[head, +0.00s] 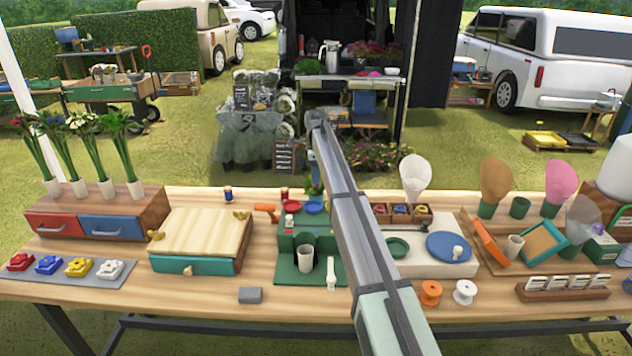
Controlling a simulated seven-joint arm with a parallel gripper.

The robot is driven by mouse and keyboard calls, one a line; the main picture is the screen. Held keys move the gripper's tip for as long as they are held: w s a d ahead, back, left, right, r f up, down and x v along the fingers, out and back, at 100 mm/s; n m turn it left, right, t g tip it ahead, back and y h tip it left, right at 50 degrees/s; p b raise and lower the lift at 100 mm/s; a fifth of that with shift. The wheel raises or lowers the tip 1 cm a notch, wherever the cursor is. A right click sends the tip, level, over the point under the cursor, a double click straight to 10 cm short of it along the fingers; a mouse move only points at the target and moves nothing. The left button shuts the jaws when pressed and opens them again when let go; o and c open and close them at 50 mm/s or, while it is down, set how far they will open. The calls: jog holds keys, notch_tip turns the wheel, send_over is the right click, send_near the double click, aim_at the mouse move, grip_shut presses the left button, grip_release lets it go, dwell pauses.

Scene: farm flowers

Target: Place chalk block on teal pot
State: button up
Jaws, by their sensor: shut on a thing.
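My arm crosses the middle of the head view from the bottom edge to a far end above the table's back edge. I cannot make out my gripper's fingers or anything held in them; the arm hides that area. A small grey block (250,295) lies flat near the table's front edge; I cannot tell if it is the chalk block. An empty dark green-teal pot (520,208) stands upright at the back right, between two similar pots holding paper cones. It looks like the teal pot, and no block shows on it.
A green tray (291,273) with a pale cup is left of my arm. A wooden-topped teal box (194,266) and a red-and-blue drawer chest (105,228) stand left. Orange (430,292) and white (465,291) spools and a card holder (562,293) are front right.

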jog(key=shift+f, duration=1.4)
jog(key=shift+f, duration=0.1)
jog(key=o, duration=1.1)
jog(key=shift+c, duration=0.2)
notch_tip(320, 180, up, 12)
jog(key=shift+r, duration=0.1)
